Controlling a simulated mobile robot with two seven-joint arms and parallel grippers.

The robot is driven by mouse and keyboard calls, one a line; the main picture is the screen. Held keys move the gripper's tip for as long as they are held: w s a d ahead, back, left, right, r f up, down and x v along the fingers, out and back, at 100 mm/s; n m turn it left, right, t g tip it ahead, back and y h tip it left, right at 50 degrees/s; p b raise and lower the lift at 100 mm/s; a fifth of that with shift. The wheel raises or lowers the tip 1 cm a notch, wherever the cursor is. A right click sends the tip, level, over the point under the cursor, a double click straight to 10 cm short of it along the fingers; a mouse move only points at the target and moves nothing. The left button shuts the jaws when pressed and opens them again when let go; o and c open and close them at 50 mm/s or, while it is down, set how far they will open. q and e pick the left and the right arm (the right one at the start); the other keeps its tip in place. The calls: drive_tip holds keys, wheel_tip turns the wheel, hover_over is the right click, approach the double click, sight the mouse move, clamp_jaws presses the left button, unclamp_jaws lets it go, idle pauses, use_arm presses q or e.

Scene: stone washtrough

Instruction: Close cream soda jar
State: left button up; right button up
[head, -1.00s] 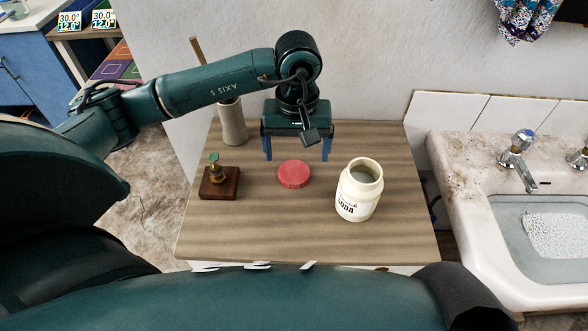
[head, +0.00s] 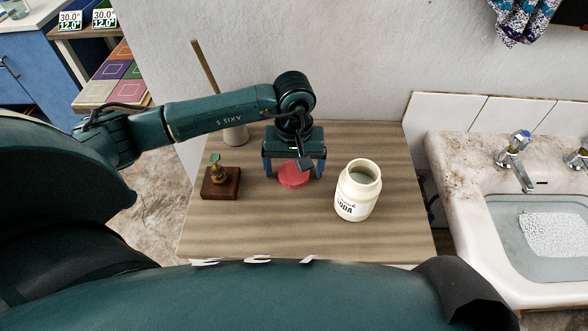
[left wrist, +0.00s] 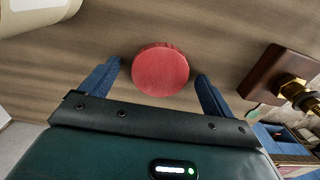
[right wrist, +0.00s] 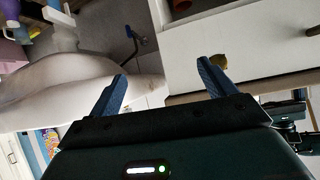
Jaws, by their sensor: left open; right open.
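The cream soda jar (head: 358,190) stands upright on the wooden tabletop with its mouth open and dark lettering on its front. Its edge also shows at the top left of the left wrist view (left wrist: 38,12). A round red lid (head: 293,175) lies flat on the table to the left of the jar. My left gripper (head: 294,174) is open, low over the table, with its blue fingers on either side of the lid. In the left wrist view the lid (left wrist: 160,70) lies between and just beyond the fingertips. My right gripper (right wrist: 165,75) is open and empty, away from the tabletop.
A wooden block with a brass fitting (head: 220,183) sits left of the lid. A vase-like holder with a stick (head: 236,136) stands at the back left. A stone washtrough (head: 450,160) with taps is at the right. The front of the tabletop (head: 270,235) is clear.

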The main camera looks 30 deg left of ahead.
sight(294, 172)
use_arm(q)
drive_tip(key=shift+c, duration=0.6)
drive_tip(key=c, duration=0.9)
drive_tip(key=shift+c, duration=0.2)
wheel_tip(294, 172, up, 10)
drive_tip(key=b, duration=0.1)
